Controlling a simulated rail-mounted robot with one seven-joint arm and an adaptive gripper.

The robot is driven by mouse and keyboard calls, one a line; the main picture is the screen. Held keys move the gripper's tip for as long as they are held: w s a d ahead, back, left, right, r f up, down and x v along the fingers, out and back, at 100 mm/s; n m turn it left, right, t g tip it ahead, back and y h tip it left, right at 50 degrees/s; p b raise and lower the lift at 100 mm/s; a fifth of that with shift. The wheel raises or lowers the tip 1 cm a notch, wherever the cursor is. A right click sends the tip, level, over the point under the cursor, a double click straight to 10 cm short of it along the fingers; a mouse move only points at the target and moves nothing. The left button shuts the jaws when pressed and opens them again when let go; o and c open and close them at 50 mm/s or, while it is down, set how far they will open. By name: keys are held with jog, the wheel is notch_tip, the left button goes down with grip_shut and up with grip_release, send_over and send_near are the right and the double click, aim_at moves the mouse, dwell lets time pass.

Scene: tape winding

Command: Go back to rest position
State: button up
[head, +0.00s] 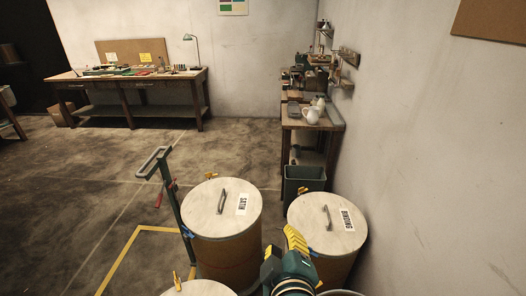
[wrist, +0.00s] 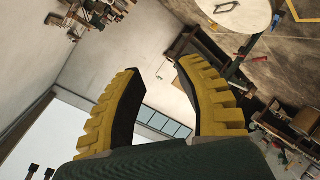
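My gripper (head: 296,240) shows at the bottom of the head view, in front of the gap between two lidded drums. In the wrist view its two yellow ribbed fingers stand apart (wrist: 158,75), with nothing between them. The drum marked SATIN (head: 222,208) has its pale lid on, with a handle. The drum marked BINDING (head: 328,225) also has its lid on and stands to the right of the gripper, by the wall. A pale drum lid (wrist: 237,12) shows at the top of the wrist view.
More drum tops (head: 199,288) show at the bottom edge. A green stand (head: 170,190) is left of the SATIN drum. A cluttered side bench (head: 313,122) and grey bin (head: 304,180) stand behind the drums. A workbench (head: 130,82) is at the back left. The left floor is clear.

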jog(key=s+d+r+m+t, duration=0.2)
jog(key=s+r+m+t, duration=0.3)
jog(key=r, duration=0.6)
jog(key=s+d+r+m+t, duration=0.1)
jog(key=s+r+m+t, duration=0.3)
jog(key=s+r+m, duration=0.45)
notch_tip(320, 180, up, 40)
jog(key=w+n+p, duration=0.1)
jog(key=n+p, duration=0.1)
jog(key=p, duration=3.6)
jog(key=shift+w+d+h, duration=0.2)
jog(key=shift+w+h, duration=0.1)
jog(key=shift+h, duration=0.1)
